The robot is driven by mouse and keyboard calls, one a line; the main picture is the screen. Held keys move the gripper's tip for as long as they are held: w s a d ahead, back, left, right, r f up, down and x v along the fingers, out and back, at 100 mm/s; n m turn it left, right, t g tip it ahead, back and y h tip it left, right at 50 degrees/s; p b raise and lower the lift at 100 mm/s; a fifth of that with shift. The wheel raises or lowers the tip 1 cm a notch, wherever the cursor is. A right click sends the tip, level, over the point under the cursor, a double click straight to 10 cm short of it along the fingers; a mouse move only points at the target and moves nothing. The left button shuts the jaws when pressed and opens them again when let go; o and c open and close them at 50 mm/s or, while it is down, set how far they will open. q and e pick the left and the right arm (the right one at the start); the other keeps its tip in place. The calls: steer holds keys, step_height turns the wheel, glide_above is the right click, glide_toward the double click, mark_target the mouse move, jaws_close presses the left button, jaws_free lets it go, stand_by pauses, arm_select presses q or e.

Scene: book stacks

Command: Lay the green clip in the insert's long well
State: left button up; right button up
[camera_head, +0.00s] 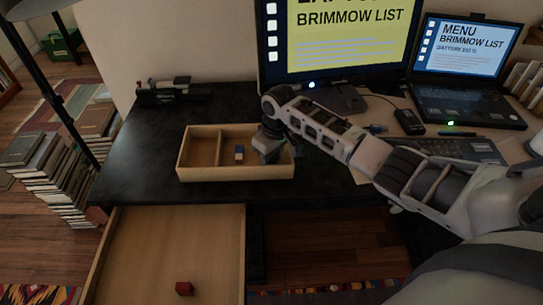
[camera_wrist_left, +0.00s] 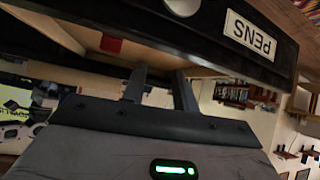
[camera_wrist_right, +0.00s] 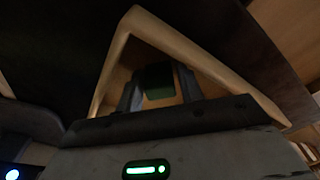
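The wooden insert (camera_head: 235,174) sits on the black desk, with a divider making a narrow left compartment and a longer right well. My right gripper (camera_head: 268,150) points down into the right end of that long well. In the right wrist view a dark green clip (camera_wrist_right: 158,82) fills the space between the fingers of my right gripper (camera_wrist_right: 160,88); its underside is hidden. The head view hides the clip behind my gripper. My left gripper (camera_wrist_left: 160,85) is open and empty, below the front of the drawer labelled PENS (camera_wrist_left: 250,38).
A small blue-and-white block (camera_head: 239,153) lies in the long well near the divider. The open drawer (camera_head: 170,250) holds a red block (camera_head: 184,288). A monitor (camera_head: 340,40) and laptop (camera_head: 465,70) stand behind.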

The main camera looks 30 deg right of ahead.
step_height(320, 180, up, 12)
steer(key=s, duration=0.1)
steer(key=shift+s+d+r+p, duration=0.15)
steer(key=shift+d+p, duration=0.1)
steer(key=shift+p, duration=0.15)
stand_by(0.3)
steer(key=shift+n+y, duration=0.3)
steer(key=shift+n, duration=0.3)
steer(key=s+a+f, duration=0.6)
steer(key=s+f, duration=0.1)
steer(key=shift+s+a+f, duration=0.1)
steer(key=shift+s, duration=0.05)
steer(key=s+m+t, duration=0.2)
steer(key=s+m, duration=0.1)
steer(key=s, duration=1.8)
steer(key=w+a+f+t+y, duration=0.1)
steer(key=w+a+f+t, duration=0.4)
steer(key=f, duration=0.4)
steer(key=shift+w+a+n+t+y, duration=0.35)
steer(key=shift+w+t, duration=0.3)
steer(key=shift+t, duration=0.25)
